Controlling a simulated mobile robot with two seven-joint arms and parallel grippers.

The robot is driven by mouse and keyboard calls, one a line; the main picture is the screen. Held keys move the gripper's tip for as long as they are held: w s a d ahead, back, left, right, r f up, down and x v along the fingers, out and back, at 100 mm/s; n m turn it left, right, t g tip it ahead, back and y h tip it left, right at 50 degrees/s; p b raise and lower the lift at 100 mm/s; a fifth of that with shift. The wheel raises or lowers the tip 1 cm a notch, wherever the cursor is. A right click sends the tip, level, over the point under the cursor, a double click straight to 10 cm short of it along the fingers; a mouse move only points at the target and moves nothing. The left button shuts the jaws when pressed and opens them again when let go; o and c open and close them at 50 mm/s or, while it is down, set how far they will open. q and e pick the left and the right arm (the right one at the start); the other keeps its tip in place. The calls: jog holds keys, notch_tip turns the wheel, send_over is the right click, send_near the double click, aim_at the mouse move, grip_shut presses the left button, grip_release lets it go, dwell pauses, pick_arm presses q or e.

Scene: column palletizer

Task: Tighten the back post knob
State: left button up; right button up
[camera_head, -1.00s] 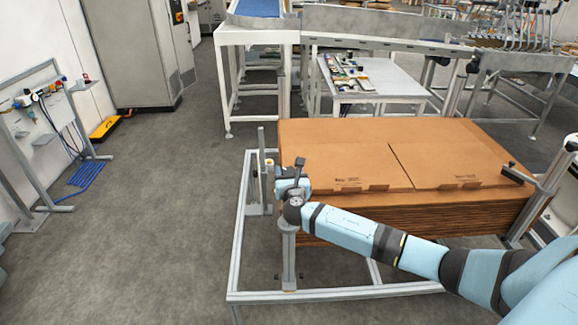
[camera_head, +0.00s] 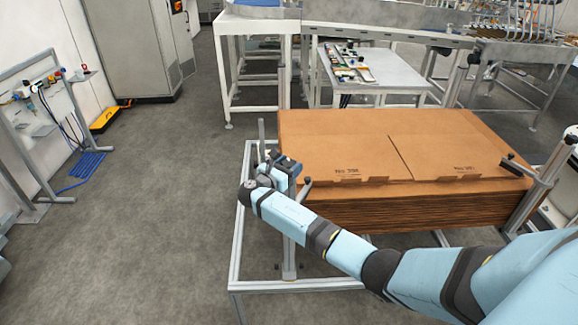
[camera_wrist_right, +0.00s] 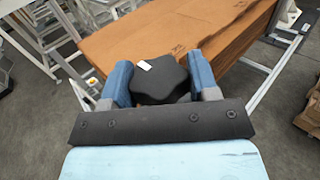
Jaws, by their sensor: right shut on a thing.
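The black lobed knob (camera_wrist_right: 160,82), with a small white mark on top, sits between the two blue fingers of my right gripper in the right wrist view. My right gripper (camera_head: 280,166) is shut on this knob, at the left end of the cardboard stack in the head view. There the gripper hides the knob. The grey back post (camera_head: 262,134) rises just behind the gripper. The nearer post (camera_head: 290,256) stands in front, with a dark handle (camera_head: 306,183) at its top. My left gripper is not in view.
A stack of flat brown cardboard (camera_head: 400,215) lies right of the posts, over a grey metal frame (camera_head: 238,255). My right arm reaches across the frame's front. A table with small parts (camera_head: 395,78) stands behind.

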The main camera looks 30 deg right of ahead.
jog(key=shift+m+g, duration=0.4)
jog(key=shift+g, duration=0.2)
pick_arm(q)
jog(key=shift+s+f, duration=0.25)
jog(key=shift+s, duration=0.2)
pick_arm(e)
jog(key=o, duration=0.9)
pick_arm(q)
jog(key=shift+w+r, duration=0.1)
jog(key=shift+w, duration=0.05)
pick_arm(e)
jog(key=shift+a, duration=0.2)
pick_arm(q)
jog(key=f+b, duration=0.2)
jog(key=b, duration=0.1)
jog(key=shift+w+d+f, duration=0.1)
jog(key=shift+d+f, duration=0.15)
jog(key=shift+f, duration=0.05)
pick_arm(e)
jog(key=v, duration=1.3)
jog(key=shift+a+f, duration=0.15)
